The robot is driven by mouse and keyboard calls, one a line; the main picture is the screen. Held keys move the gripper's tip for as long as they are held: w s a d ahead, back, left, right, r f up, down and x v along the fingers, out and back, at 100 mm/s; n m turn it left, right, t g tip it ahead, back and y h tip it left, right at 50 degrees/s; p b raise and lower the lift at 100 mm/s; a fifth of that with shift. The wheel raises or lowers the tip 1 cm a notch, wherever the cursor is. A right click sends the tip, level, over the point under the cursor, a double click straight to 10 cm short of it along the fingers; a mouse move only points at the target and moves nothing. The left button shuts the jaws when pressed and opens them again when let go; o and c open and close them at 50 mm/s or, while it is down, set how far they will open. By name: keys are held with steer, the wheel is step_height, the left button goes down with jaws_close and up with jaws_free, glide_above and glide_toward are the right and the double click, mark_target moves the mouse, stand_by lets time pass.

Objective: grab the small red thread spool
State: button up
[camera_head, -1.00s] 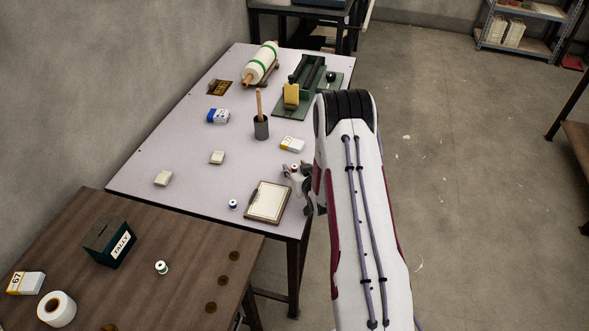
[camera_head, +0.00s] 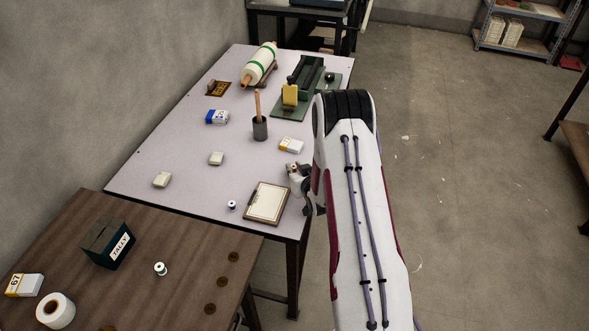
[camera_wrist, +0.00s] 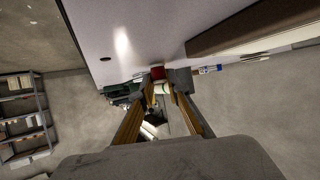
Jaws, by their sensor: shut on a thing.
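The small red thread spool (camera_wrist: 158,73) is between my fingertips in the wrist view, its red side and a pale end showing. My gripper (camera_wrist: 166,78) is shut on it, one finger on each side. In the head view my gripper (camera_head: 296,172) is low at the right edge of the pale table, just beyond the clipboard. There the spool is mostly hidden by the fingers. Whether it touches the table cannot be told.
A clipboard (camera_head: 268,203) lies just in front of my gripper, and a white-and-yellow box (camera_head: 291,145) stands behind it. A cup with a stick (camera_head: 260,128) stands farther back. The table's middle is mostly clear.

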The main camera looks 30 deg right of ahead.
step_height(320, 180, up, 10)
steer(key=shift+f, duration=0.15)
stand_by(0.6)
